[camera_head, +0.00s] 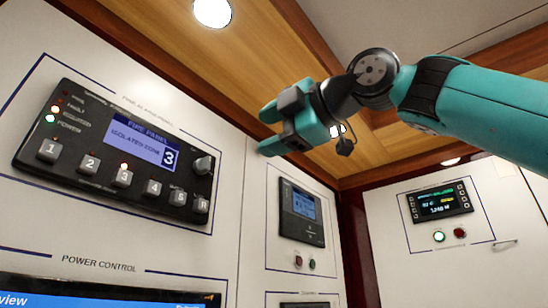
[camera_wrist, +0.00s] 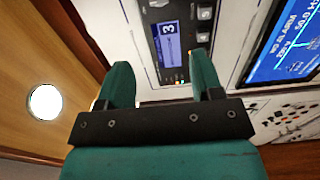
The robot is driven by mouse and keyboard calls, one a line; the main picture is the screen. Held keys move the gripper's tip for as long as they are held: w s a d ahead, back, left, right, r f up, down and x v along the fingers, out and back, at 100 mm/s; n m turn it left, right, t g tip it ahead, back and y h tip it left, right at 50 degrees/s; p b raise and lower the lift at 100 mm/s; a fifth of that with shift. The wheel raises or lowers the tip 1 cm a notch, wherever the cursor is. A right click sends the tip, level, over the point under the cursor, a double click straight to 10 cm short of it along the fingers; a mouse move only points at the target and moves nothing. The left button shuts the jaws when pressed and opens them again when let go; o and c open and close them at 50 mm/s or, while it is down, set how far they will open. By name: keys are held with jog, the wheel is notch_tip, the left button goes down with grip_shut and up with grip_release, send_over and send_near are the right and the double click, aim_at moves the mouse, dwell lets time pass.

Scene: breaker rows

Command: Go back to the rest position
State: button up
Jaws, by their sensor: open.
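My gripper (camera_head: 268,130) is raised in the upper middle of the head view, with its two teal fingers apart and pointing left. Nothing is seen between them. It appears to the right of the dark fire panel (camera_head: 115,198) and overlaps none of its buttons. The wrist view shows the fingers (camera_wrist: 160,78) spread, with the fire panel (camera_wrist: 149,52) seen sideways beyond them. The panel's blue screen (camera_head: 142,145) reads "ISOLATED ZONE" with a large 3. A red light glows above button 3 (camera_head: 122,177). My gripper's distance from the wall cannot be told.
A small dark meter (camera_head: 302,213) is on the narrow wall section below my gripper. Another display unit (camera_head: 440,203) is on the far right wall. A blue screen (camera_head: 100,296) is at the bottom left. The wooden ceiling (camera_head: 165,45) with a round lamp (camera_head: 212,11) is overhead.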

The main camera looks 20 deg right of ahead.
jog(key=shift+d, duration=0.3)
jog(key=w+a+f+m+g+h+b, duration=0.15)
jog(key=f+m+g, duration=0.25)
jog(key=f, duration=1.2)
jog(key=w+a+f+m+g+h+b, duration=0.1)
jog(key=w+f+m+g+b, duration=0.2)
jog(key=f, duration=1.4)
jog(key=s+f+m+g+b, duration=0.1)
jog(key=s+f+m+g, duration=0.2)
jog(key=f, duration=0.7)
jog(key=s+d+f+m+g+h, duration=0.1)
jog(key=s+f+m+g, duration=0.2)
jog(key=s+f, duration=0.5)
jog(key=s+d+f+m+g+h+b, duration=0.1)
jog(key=s+f+m, duration=0.3)
jog(key=f, duration=0.9)
jog(key=shift+s+f+g+b, duration=0.2)
jog(key=shift+s+g+b, duration=0.15)
jog(key=shift+s+g, duration=0.45)
jog(key=shift+w, duration=0.1)
